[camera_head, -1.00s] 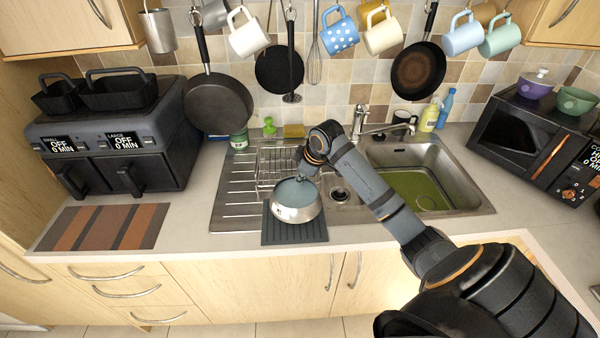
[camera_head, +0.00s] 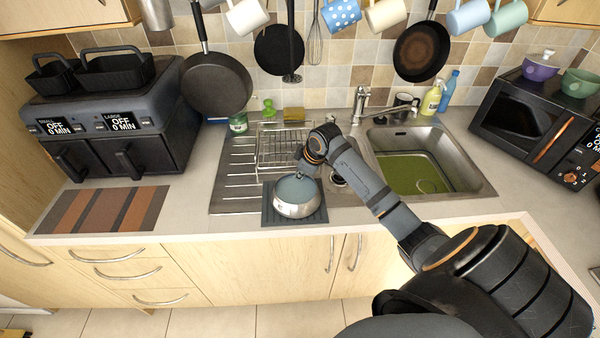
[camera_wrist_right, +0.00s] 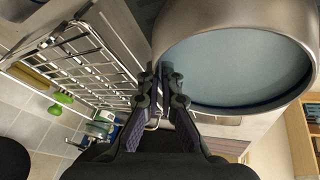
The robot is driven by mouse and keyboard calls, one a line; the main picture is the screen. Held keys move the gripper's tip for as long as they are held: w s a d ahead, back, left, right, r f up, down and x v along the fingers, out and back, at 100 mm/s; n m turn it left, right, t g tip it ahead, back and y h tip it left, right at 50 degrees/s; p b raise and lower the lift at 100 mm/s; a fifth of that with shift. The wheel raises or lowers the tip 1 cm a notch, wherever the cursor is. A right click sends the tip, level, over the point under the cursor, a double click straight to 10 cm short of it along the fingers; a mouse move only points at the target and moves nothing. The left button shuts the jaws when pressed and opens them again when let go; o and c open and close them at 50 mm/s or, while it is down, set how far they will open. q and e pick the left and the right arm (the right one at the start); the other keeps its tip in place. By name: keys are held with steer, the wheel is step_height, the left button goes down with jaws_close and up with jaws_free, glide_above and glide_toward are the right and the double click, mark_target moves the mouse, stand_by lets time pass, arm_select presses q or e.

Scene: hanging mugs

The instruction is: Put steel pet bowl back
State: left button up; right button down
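The steel pet bowl (camera_head: 298,205) has a shiny rounded wall and a blue-grey inside. It is upright over the dark ribbed mat (camera_head: 274,217) at the counter's front, left of the sink. I cannot tell whether it touches the mat. My right gripper (camera_head: 300,174) is at the bowl's far rim. In the right wrist view the bowl (camera_wrist_right: 235,65) fills the upper right, and the gripper's fingers (camera_wrist_right: 165,72) are closed together on its rim. My left gripper is not in view.
A wire dish rack (camera_head: 282,150) stands just behind the bowl and the sink basin (camera_head: 420,172) is to its right. A striped mat (camera_head: 105,210) and a black air fryer (camera_head: 120,130) are at left. Pans (camera_head: 217,84) and mugs (camera_head: 341,14) hang above.

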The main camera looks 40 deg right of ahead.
steer(key=shift+f, duration=0.25)
steer(key=c, duration=2)
jaws_free()
steer(key=o, duration=0.6)
steer(key=shift+c, duration=0.2)
steer(key=o, duration=0.3)
steer(key=shift+f, duration=0.1)
steer(key=shift+v, duration=6)
